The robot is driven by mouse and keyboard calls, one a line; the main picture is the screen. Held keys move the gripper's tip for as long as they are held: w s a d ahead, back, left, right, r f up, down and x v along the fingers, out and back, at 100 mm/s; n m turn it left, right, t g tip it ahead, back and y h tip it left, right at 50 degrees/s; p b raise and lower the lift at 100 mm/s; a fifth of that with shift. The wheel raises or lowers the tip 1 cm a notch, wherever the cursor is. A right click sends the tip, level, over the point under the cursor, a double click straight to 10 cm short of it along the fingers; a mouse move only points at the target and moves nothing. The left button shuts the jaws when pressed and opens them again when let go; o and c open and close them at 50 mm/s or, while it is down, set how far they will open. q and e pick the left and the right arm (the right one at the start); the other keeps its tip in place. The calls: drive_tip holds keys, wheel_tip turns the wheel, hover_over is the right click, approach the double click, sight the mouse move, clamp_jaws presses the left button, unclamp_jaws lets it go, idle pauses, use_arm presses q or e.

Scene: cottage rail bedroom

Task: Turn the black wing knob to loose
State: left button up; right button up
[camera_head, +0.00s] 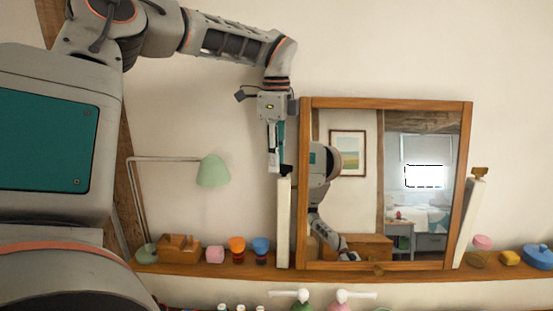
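A wood-framed mirror (467,185) stands on the shelf between two cream posts. The left post (284,225) is upright, with the small black wing knob (286,170) at its top. The right post (469,220) leans to the right and has a brown wing knob (480,172) on top. My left gripper (274,172) points down, with its fingertips right beside the black knob, at its left. It shows edge-on, so I cannot tell whether the fingers are open or shut, or whether they touch the knob. My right gripper is not in view directly.
A wooden shelf (210,267) runs below the mirror. Yellow (510,257) and blue items (537,257) sit at right. The wall above is clear.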

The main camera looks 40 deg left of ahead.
use_arm(q)
clamp_jaws()
drive_tip(key=shift+b, duration=0.3)
drive_tip(key=shift+f+n+b, duration=0.1)
drive_tip(key=shift+n+b, duration=0.25)
drive_tip(key=shift+n, duration=0.25)
drive_tip(key=shift+s+d+n, duration=0.1)
drive_tip(key=shift+s+n, duration=0.1)
drive_tip(key=shift+n, duration=0.7)
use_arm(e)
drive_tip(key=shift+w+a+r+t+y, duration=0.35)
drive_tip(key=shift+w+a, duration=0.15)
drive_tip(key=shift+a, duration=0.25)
